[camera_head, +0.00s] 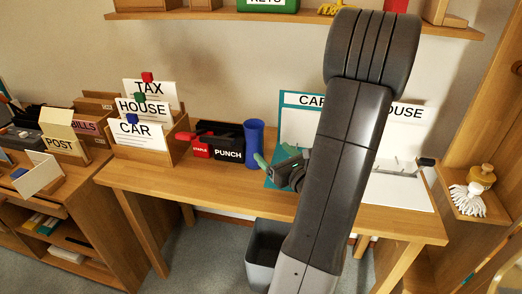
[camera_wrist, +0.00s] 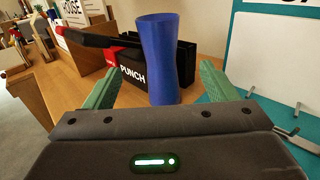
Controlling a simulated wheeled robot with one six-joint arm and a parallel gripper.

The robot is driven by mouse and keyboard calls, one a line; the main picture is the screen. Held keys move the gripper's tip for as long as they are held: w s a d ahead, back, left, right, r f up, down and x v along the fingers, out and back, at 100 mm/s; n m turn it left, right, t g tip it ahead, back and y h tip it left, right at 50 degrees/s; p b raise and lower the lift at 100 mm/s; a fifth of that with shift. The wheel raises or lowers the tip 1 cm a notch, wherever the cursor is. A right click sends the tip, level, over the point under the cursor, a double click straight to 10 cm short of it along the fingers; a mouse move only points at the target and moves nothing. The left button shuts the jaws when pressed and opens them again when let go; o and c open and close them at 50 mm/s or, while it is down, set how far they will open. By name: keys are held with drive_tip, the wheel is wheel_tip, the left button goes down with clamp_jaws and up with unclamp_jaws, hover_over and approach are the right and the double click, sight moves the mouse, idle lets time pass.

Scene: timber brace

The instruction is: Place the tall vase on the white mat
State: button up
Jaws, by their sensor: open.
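The tall vase (camera_head: 254,146) is blue, narrow-waisted and upright on the desk, just right of the black punch box. In the wrist view the vase (camera_wrist: 160,55) stands ahead between my two green fingers, with its lower end partly cut off by my gripper body. My gripper (camera_head: 274,162) is open and empty beside the vase on its right in the head view; I cannot tell whether a finger touches it. A flat white surface (camera_head: 398,192), apparently the white mat, lies at the right end of the desk, partly hidden by my arm.
A red stapler and black punch holder (camera_head: 218,142) stand close left of the vase. Card holders (camera_head: 148,140) are further left. A teal-edged CAR board (camera_head: 296,112) and a HOUSE board (camera_head: 408,122) stand behind. A grey bin (camera_head: 262,245) is below the desk.

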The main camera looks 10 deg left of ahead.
sight(251, 132)
drive_tip(key=x, duration=1.3)
drive_tip(key=shift+w+a, duration=0.2)
drive_tip(key=shift+a, duration=0.05)
drive_tip(key=shift+r, duration=0.1)
drive_tip(key=c, duration=1.4)
